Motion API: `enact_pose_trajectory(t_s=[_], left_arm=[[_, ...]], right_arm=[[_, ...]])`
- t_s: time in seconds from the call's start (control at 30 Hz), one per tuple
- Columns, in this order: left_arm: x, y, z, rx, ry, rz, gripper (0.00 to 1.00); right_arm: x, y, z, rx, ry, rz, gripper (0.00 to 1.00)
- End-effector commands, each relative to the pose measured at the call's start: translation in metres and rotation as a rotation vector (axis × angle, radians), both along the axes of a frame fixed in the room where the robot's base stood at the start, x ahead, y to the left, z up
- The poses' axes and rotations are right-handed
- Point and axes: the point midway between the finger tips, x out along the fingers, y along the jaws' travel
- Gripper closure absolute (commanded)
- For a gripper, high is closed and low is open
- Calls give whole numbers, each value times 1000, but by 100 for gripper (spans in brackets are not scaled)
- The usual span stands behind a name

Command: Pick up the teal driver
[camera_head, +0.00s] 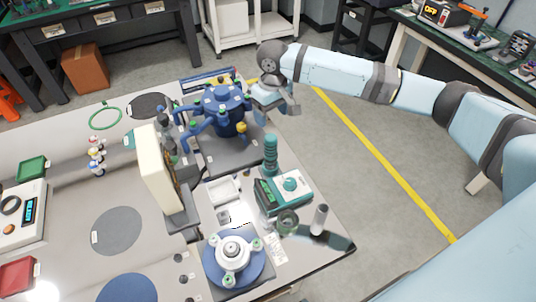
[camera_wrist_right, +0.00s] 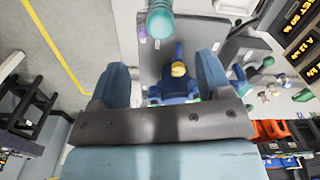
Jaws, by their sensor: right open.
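The teal driver (camera_head: 270,155) appears to be the ribbed teal upright piece behind the teal-and-white meter box. Its teal end also shows at the top of the right wrist view (camera_wrist_right: 160,20). My right gripper (camera_head: 275,104) is behind the driver, beside the blue multi-armed fixture (camera_head: 222,112), apart from the driver. In the right wrist view its two fingers (camera_wrist_right: 163,72) are spread, with nothing held between them; the blue fixture and its yellow knob show beyond. My left gripper is not in view.
The teal-and-white meter box (camera_head: 292,186) stands just in front of the driver. A round blue base with a white hub (camera_head: 232,250) is nearer. A cream upright panel (camera_head: 158,172) stands to the left. Open floor (camera_head: 340,180) lies right of the table.

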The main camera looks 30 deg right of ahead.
Motion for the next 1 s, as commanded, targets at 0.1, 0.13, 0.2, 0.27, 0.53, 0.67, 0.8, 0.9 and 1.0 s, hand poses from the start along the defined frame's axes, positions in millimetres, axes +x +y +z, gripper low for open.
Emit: enact_pose_trajectory(t_s=[0.1,0.13,0.2,0.27,0.53,0.67,0.8,0.9,1.0], left_arm=[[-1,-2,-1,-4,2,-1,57],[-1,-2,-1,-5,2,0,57],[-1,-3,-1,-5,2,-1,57],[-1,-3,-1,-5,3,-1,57],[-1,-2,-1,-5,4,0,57],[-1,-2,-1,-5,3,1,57],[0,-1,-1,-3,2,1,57],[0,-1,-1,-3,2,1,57],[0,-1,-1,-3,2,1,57]], right_arm=[[-1,1,-26,-1,4,0,28],[0,1,-32,0,2,0,28],[-1,1,-46,1,2,0,28],[-1,1,-56,1,2,0,28],[0,2,-78,1,-2,1,28],[2,2,-96,0,0,2,28],[3,3,-117,1,-1,2,28],[3,2,-125,0,-1,2,28],[3,2,-127,1,-2,2,28]])
